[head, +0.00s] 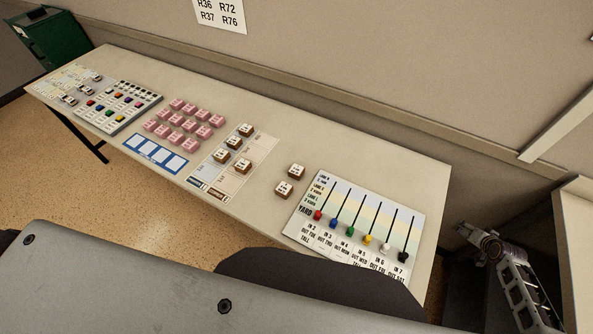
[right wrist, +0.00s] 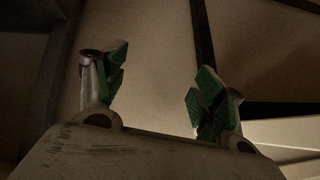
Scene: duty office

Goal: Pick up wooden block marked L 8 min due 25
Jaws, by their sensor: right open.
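Several small wooden blocks with white marked tops are on the long table. A group of them (head: 234,142) sits on the printed sheets right of the pink blocks. Two more, an upper one (head: 296,171) and a lower one (head: 284,189), sit on bare table left of the yard board. Their markings are too small to read, so I cannot tell which is L 8 min due 25. My right gripper (head: 464,230) is low at the right, beyond the table's right end and apart from the blocks. In the right wrist view its green-padded fingers (right wrist: 160,92) are spread and empty. My left gripper is out of view.
The yard board (head: 306,226) with coloured sliders fills the table's right part. Pink blocks (head: 184,121), a blue-framed card (head: 150,158) and a board of coloured pieces (head: 119,105) lie further left. The wall runs along the back edge. A pale ledge (head: 578,215) stands at the far right.

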